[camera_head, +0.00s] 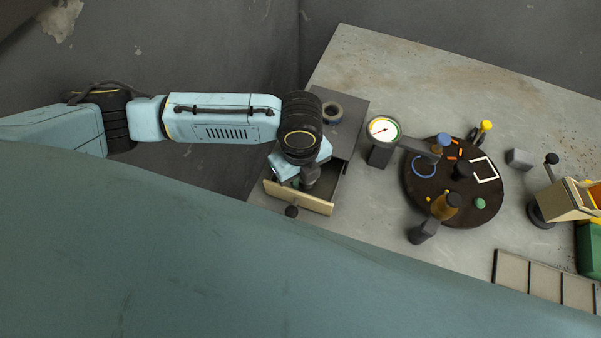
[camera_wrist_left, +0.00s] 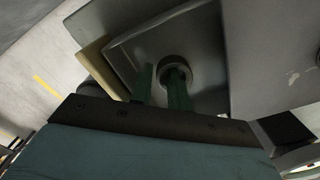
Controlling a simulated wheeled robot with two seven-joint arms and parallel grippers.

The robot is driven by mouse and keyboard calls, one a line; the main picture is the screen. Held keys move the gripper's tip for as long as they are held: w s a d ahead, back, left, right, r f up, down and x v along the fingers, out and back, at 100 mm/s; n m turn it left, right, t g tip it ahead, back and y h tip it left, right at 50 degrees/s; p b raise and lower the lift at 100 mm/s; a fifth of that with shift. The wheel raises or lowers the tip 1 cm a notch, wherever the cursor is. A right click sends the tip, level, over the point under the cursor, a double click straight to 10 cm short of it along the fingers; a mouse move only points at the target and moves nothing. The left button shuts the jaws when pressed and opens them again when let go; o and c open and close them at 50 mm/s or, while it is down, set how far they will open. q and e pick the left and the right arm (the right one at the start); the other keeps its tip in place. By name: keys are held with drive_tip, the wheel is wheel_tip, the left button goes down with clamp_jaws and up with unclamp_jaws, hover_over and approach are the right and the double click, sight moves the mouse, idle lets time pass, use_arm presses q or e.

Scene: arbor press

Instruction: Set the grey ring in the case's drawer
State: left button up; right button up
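The case (camera_head: 345,140) is a dark grey box at the left end of the table, with its pale-fronted drawer (camera_head: 298,199) pulled open. In the left wrist view the drawer (camera_wrist_left: 125,55) lies below my left gripper (camera_wrist_left: 160,76). A small grey ring (camera_wrist_left: 163,66) is inside the drawer. One green finger overlaps the ring's hole; the other is beside the ring, with a gap between the fingers. The gripper looks open. In the head view my left gripper (camera_head: 297,184) points down into the drawer, and my wrist hides most of the inside. My right gripper does not show.
To the right stand a dial gauge (camera_head: 383,129) and a dark round plate (camera_head: 430,190) carrying several small parts. A divided tray (camera_head: 545,280) lies at the front right. The table's back is clear.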

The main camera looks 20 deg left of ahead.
use_arm(q)
drive_tip(key=shift+r, duration=0.1)
wheel_tip(320, 180, up, 12)
drive_tip(key=p, duration=0.1)
drive_tip(key=shift+p, duration=0.4)
idle(1.0)
